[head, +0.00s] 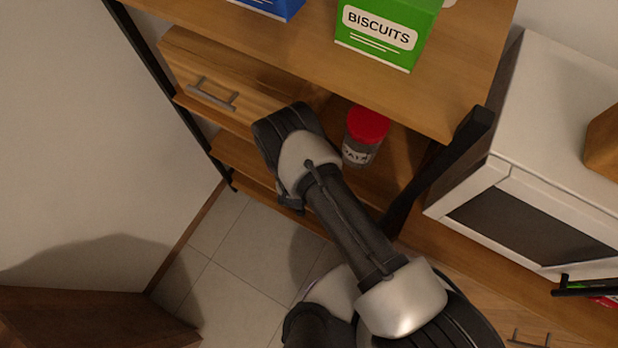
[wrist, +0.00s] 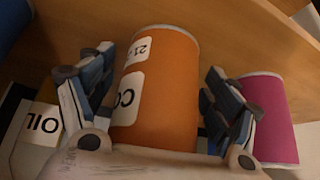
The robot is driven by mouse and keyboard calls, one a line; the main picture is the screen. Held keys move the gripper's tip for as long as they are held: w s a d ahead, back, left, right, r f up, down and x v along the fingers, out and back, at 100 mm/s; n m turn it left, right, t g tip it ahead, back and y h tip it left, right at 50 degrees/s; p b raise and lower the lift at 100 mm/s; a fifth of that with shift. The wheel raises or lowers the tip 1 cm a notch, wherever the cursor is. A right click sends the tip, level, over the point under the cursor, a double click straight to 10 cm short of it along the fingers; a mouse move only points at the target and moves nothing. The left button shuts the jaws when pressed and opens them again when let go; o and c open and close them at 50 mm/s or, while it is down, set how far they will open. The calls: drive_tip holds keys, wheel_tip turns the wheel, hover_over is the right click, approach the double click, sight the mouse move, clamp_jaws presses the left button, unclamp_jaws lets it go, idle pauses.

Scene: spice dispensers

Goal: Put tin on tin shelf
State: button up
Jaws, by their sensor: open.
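In the wrist view an orange tin (wrist: 160,90) with white labels stands between the two spread fingers of my gripper (wrist: 156,100). The gripper is open, with a finger on each side of the tin; I cannot tell whether either touches it. A magenta tin (wrist: 268,115) stands to the right, outside the right finger. In the head view my wrist reaches toward the shelf unit (head: 440,90), and the fingers and the orange tin are hidden. I cannot tell which board is the tin shelf.
A jar with a red lid (head: 366,128) stands on the shelf beside my wrist. A drawer (head: 215,85) is on the left, and a green biscuits box (head: 385,35) on the board above. A white microwave (head: 530,190) is on the right. An item labelled OIL (wrist: 42,122) is left of the fingers.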

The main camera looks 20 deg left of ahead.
drive_tip(key=p+v, duration=0.5)
drive_tip(key=v, duration=0.7)
drive_tip(key=shift+r, duration=0.25)
drive_tip(key=shift+d, duration=0.1)
